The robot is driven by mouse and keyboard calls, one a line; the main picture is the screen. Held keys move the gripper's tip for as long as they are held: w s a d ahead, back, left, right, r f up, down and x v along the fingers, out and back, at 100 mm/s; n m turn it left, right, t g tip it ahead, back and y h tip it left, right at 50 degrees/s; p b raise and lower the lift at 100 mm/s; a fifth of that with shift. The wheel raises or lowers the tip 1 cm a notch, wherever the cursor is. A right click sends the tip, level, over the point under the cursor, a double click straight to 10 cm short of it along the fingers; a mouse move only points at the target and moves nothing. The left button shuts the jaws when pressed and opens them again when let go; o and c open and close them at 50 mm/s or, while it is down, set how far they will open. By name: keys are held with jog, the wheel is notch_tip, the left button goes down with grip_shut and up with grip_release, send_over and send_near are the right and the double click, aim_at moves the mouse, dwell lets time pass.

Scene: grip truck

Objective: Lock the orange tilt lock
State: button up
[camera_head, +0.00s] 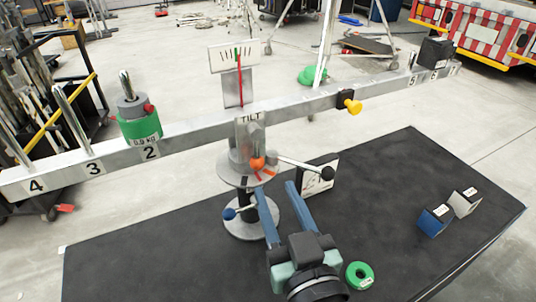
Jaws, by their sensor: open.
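The orange tilt lock (257,163) shows as a small orange knob on the central post, just below the TILT label (251,118) and over a round grey disc (232,172) with red-orange marks. My gripper (276,190) is in front of and below the knob, its two blue fingers spread apart and pointing up toward the disc. Nothing is seen between the fingers. The fingers partly cover the post and its round base (245,226). I cannot tell whether a fingertip touches the disc.
A long numbered beam (200,131) crosses above, carrying a green-and-grey weight (139,122). A black-ball lever (305,166) and a blue-ball lever (232,213) stick out by the post. A green ring (360,275) and blue block (434,221) lie on the black mat (150,258).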

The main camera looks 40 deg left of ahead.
aim_at(257, 144)
jog(key=p+x, duration=0.1)
jog(key=x, duration=1)
jog(key=shift+w+a+r, duration=0.1)
jog(key=shift+w+a, duration=0.1)
jog(key=shift+a, duration=0.05)
grip_shut()
dwell(0.9)
